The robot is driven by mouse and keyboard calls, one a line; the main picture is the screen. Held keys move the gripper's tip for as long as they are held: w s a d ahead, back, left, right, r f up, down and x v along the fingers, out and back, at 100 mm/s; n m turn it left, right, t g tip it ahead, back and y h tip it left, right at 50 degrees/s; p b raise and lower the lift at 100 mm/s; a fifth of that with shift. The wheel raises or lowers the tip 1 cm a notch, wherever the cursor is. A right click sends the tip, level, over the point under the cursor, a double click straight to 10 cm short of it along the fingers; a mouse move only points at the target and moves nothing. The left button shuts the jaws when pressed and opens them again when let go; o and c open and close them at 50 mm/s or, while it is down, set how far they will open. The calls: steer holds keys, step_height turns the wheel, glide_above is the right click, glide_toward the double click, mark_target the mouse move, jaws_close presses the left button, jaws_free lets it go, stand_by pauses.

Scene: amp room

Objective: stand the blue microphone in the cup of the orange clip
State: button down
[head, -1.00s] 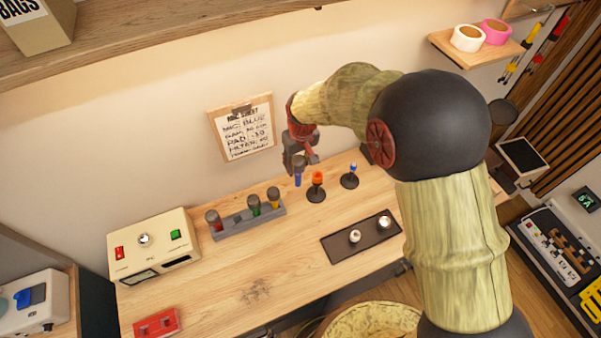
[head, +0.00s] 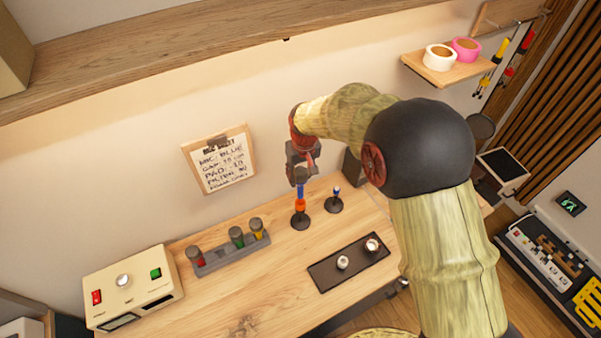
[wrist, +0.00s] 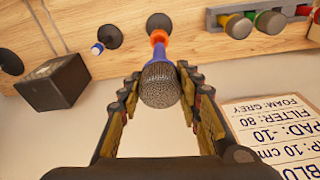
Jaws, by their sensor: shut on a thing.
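The blue microphone (head: 300,188) is upright in my gripper (head: 301,174), its blue body pointing down and its grey mesh head up. The wrist view shows the mesh head (wrist: 161,85) between the two fingers of my gripper (wrist: 160,76). The orange clip (head: 299,206) stands on a round dark base on the bench, directly below the microphone. In the wrist view the orange clip (wrist: 158,38) meets the lower end of the blue body. The two look lined up and touching; I cannot tell how deep the body sits in the cup.
A smaller dark stand with a blue top (head: 335,201) is just right of the clip. A grey rack (head: 229,255) with red, green and yellow microphones lies left. A dark tray (head: 325,272) with two small pale items is in front. A note board (head: 218,160) hangs behind.

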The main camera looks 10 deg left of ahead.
steer(key=shift+f+b, duration=1.75)
steer(key=shift+f, duration=1.15)
steer(key=c, duration=1.2)
jaws_free()
steer(key=shift+o, duration=0.2)
steer(key=r, duration=0.4)
steer(key=s+r, duration=0.1)
steer(key=r, duration=0.6)
steer(key=shift+s+d+r, duration=0.25)
steer(key=shift+d+r, duration=0.15)
